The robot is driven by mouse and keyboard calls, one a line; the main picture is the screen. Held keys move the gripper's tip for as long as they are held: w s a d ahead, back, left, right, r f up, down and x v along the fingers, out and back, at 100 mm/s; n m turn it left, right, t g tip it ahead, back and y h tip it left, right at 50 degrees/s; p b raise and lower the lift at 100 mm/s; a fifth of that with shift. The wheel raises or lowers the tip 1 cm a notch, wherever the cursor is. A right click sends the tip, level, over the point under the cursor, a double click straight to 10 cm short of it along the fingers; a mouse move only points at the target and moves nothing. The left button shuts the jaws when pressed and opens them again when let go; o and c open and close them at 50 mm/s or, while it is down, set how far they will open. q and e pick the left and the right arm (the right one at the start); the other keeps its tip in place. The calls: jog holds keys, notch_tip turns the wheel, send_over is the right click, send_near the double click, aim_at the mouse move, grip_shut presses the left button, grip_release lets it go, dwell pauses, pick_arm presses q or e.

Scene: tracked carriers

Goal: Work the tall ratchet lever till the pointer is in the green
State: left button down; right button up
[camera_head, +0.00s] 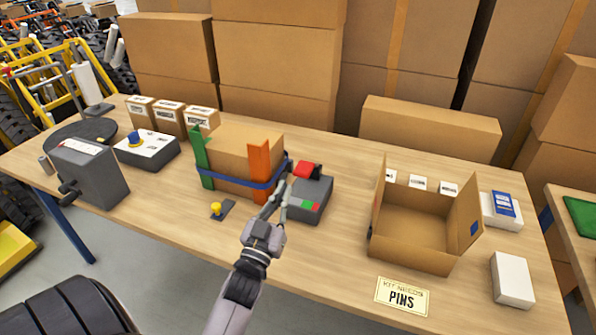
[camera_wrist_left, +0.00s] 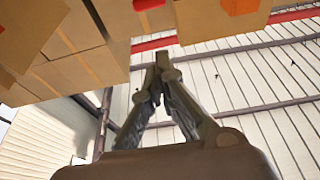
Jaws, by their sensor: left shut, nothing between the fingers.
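A brown carton (camera_head: 232,158) stands on the table with a blue strap (camera_head: 232,184) around it. It has a green corner guard (camera_head: 202,155) and an orange one (camera_head: 260,170). Right of it is a grey ratchet box (camera_head: 308,212) with a red part (camera_head: 305,170) on top and a green and red band (camera_head: 309,206). I cannot clearly make out the tall lever or the pointer. My left gripper (camera_head: 283,187) is shut and empty, its tips at the box's left side, close to the strap; I cannot tell whether they touch. The shut fingers also show in the left wrist view (camera_wrist_left: 160,68).
A small yellow-knobbed lever (camera_head: 217,208) sits front left of the carton. Further left are a grey crank box (camera_head: 88,180) and a blue-knobbed box (camera_head: 146,150). An open carton (camera_head: 410,252) and a PINS card (camera_head: 401,296) lie right.

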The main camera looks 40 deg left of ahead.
pick_arm(q)
jog(key=shift+r, duration=0.3)
notch_tip(320, 180, up, 4)
jog(key=p, duration=0.3)
send_over(310, 169)
jog(key=s, duration=0.4)
jog(key=shift+s+a+f, duration=0.15)
jog(key=shift+f, duration=1.05)
jog(key=shift+s+a+f, duration=0.1)
jog(key=shift+a+f, duration=0.05)
jog(key=shift+f, duration=1)
